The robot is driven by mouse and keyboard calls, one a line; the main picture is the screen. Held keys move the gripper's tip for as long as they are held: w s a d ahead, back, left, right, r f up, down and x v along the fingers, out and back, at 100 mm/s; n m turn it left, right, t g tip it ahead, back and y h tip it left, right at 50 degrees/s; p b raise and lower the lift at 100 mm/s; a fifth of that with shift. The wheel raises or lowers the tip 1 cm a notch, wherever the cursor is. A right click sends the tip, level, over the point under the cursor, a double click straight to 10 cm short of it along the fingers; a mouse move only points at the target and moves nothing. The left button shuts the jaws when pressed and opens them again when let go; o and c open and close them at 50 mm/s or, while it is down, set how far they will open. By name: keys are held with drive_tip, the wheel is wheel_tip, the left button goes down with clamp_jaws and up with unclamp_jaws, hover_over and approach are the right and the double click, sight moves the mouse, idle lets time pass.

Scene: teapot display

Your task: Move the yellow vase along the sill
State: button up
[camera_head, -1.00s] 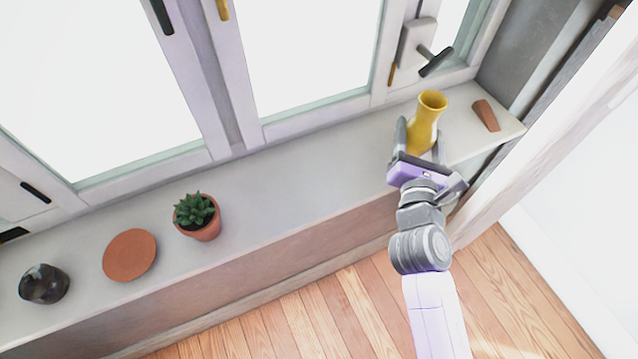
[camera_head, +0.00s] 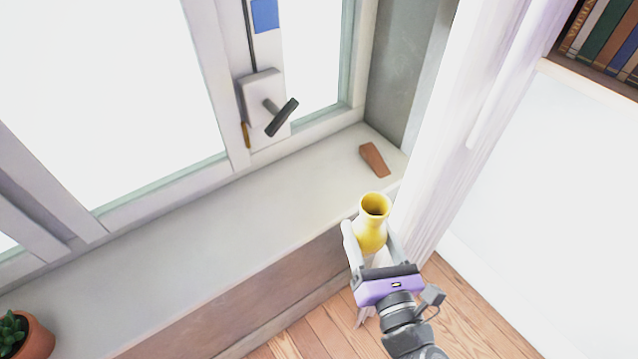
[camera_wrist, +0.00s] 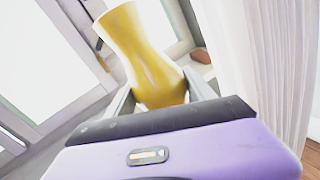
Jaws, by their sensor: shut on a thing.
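The yellow vase (camera_head: 371,232) is upright between the fingers of my gripper (camera_head: 371,245), which is shut on it. In the head view it shows at the front edge of the window sill (camera_head: 215,225), near the sill's right end. I cannot tell from this view how high the vase is held. In the wrist view the vase (camera_wrist: 148,58) fills the space between the two fingers of my gripper (camera_wrist: 163,92). Its lower part is partly hidden by the gripper.
A terracotta-coloured wedge (camera_head: 374,159) lies at the sill's right end. A potted succulent (camera_head: 25,337) stands at the far left. The window handle (camera_head: 281,118) juts out above the sill. A white curtain (camera_head: 455,125) hangs on the right. The middle of the sill is clear.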

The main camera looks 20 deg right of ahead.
drive_tip(key=w, duration=0.5)
drive_tip(key=w+p, duration=0.1)
drive_tip(key=w, duration=0.5)
drive_tip(key=w+d+p, duration=0.1)
drive_tip(key=w, duration=0.4)
drive_tip(key=shift+w+r, duration=0.1)
drive_tip(key=shift+w, duration=0.15)
drive_tip(key=f+b, duration=0.2)
drive_tip(key=f, duration=0.1)
drive_tip(key=shift+w+d+f+b, duration=0.1)
drive_tip(key=shift+w+f+b, duration=0.2)
drive_tip(key=shift+b, duration=0.1)
drive_tip(key=shift+f, duration=0.1)
drive_tip(key=o, duration=1.7)
